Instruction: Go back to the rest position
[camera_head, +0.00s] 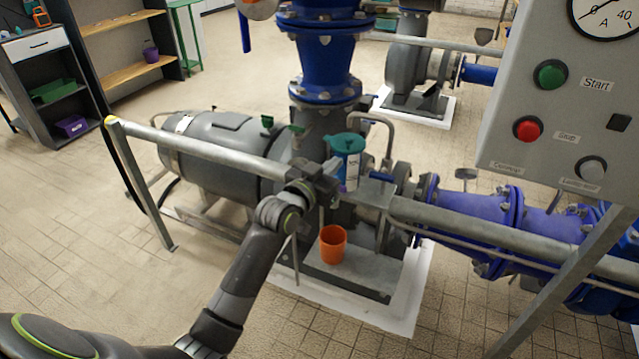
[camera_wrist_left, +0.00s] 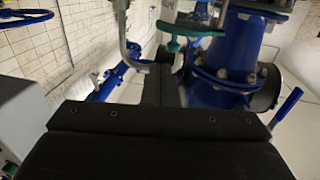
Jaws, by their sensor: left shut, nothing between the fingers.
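My left arm reaches in from the lower left of the head view. My left gripper (camera_head: 328,174) is shut and empty, in front of the pump beside the grey guard rail (camera_head: 205,150). I cannot tell whether it touches the rail. In the left wrist view its dark body fills the lower half and its closed fingers (camera_wrist_left: 167,84) point ahead towards the blue pipework. My right gripper is in neither view.
An orange cup (camera_head: 333,245) sits on the pump base below. The control panel (camera_head: 555,110) with buttons stands at right. A shelf (camera_head: 125,45) is at far left.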

